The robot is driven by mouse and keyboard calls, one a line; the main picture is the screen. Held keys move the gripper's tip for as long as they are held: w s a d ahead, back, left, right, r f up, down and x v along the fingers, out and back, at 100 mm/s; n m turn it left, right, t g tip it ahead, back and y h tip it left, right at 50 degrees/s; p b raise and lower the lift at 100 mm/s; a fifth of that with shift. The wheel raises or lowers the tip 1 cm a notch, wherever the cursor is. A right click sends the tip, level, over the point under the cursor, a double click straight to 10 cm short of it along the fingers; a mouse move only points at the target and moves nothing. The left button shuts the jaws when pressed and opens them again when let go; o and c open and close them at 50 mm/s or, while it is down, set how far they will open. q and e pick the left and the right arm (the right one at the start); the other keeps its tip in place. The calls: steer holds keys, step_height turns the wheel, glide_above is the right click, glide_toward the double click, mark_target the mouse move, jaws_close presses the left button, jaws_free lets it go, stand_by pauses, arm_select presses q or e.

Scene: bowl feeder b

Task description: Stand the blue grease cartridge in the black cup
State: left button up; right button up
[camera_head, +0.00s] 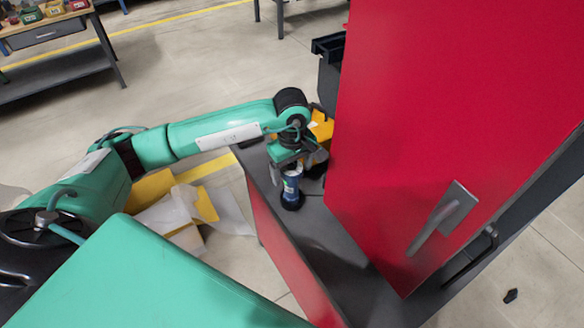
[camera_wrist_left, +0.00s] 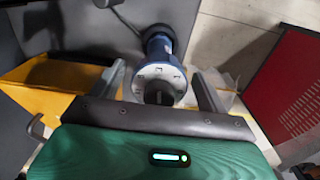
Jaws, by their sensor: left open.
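The blue grease cartridge (camera_head: 291,186) stands upright on the dark bench top, with its lower end in the black cup (camera_head: 291,203). In the left wrist view the cartridge (camera_wrist_left: 160,72) is seen end-on with its pale end cap toward me, and the dark rim of the cup (camera_wrist_left: 158,30) shows around its far end. My left gripper (camera_head: 291,168) is above the cartridge, pointing down. Its fingers (camera_wrist_left: 158,76) are open on either side of the cartridge's upper end, with gaps visible on both sides. My right gripper is not in view.
A tall red cabinet door (camera_head: 440,110) with a grey handle stands close to the right of my left gripper. A yellow bin (camera_head: 321,126) is behind the gripper on the bench top (camera_head: 330,235). Yellow and white items (camera_head: 185,212) lie on the floor left of the bench.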

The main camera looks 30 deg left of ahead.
arm_select(q)
steer(key=shift+r, duration=0.45)
step_height(320, 180, up, 11)
steer(key=shift+r+b, duration=0.1)
steer(key=shift+b, duration=1.15)
